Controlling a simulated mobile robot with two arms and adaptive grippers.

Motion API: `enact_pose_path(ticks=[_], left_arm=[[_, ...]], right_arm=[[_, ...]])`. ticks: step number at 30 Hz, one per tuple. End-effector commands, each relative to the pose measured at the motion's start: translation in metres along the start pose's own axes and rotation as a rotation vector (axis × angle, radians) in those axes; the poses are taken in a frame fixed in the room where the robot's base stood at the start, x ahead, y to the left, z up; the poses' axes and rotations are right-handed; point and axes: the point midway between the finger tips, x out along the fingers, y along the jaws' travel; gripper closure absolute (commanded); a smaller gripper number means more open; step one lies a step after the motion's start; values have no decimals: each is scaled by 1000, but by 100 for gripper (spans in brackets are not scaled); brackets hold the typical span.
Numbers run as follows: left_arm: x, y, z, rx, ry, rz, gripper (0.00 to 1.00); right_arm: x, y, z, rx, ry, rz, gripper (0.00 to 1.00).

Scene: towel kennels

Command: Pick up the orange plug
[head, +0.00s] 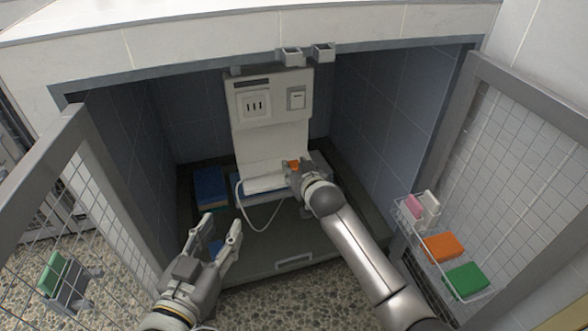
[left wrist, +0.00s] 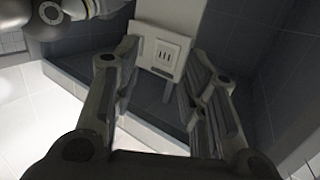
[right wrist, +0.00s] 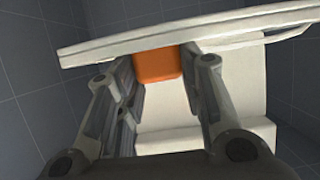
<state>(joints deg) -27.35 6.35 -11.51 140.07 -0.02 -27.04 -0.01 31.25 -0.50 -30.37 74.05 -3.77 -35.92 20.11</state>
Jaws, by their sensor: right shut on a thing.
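The orange plug (head: 293,164) shows at the tip of my right gripper (head: 299,171), in front of the white back panel. In the right wrist view, the orange plug (right wrist: 157,64) sits between the two fingers of my right gripper (right wrist: 162,85), which is shut on it. A white cable (head: 242,206) hangs in a loop to the left of the plug. My left gripper (head: 222,224) is open and empty, low in front of the kennel. In the left wrist view, its spread fingers (left wrist: 157,80) have nothing between them.
The white panel (head: 271,136) carries a socket plate (head: 254,104) and a switch (head: 297,98). Blue folded towels (head: 210,187) lie at the kennel's left. Mesh doors stand open on both sides. The right door's basket (head: 407,222) is near orange (head: 443,247) and green (head: 466,281) blocks.

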Motion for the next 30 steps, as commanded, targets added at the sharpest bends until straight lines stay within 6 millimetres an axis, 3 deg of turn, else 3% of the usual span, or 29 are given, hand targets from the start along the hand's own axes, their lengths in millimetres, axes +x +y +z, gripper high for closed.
enact_pose_path(ticks=[14, 23, 30], left_arm=[[0, 0, 3, 0, -23, -1, 60], [-13, -7, 44, 2, -247, -16, 60], [-41, -14, 88, 1, -513, -32, 60]], right_arm=[[-2, 0, -5, 0, 1, 0, 96], [-11, 0, -28, 0, 2, -1, 96], [-23, 0, -57, 0, 4, 0, 96]])
